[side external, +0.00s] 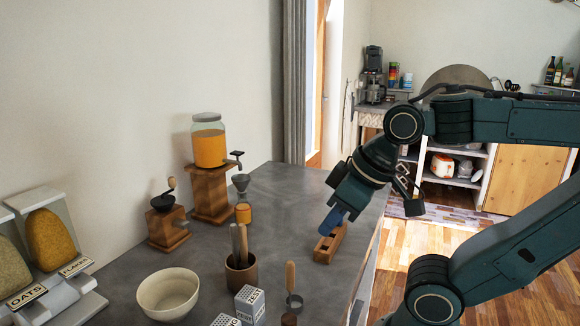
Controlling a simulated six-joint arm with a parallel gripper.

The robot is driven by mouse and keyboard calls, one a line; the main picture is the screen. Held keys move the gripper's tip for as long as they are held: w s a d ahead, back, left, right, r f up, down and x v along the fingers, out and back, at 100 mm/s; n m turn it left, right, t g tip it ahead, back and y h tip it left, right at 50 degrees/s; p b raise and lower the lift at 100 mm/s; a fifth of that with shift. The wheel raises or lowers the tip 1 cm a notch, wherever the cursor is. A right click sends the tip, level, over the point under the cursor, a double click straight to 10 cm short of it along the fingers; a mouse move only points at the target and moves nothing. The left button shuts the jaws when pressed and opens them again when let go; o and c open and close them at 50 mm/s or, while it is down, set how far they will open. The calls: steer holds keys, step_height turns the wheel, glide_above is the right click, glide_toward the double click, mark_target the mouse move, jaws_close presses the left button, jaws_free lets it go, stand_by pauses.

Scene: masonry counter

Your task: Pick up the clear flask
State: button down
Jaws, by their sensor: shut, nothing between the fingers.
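A small clear vessel with orange contents (243,213), which looks like the flask, stands on the counter below a grey funnel (241,183). The funnel is under the tap of the large jar; I cannot tell whether it rests in the flask's neck. My gripper (331,222) points down and to the left, to the right of the flask and clearly apart from it. Its blue fingers are shut and empty. They are above or just behind a small wooden box (324,255); I cannot tell whether they touch it.
A glass jar of orange liquid (210,148) stands on a wooden stand (210,195). A coffee grinder (167,225), a cream bowl (168,293), a brown utensil pot (241,277) and white tins (250,303) are nearer. The grey counter (285,200) is bare between flask and gripper.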

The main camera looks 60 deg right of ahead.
steer(key=c, duration=0.5)
jaws_free()
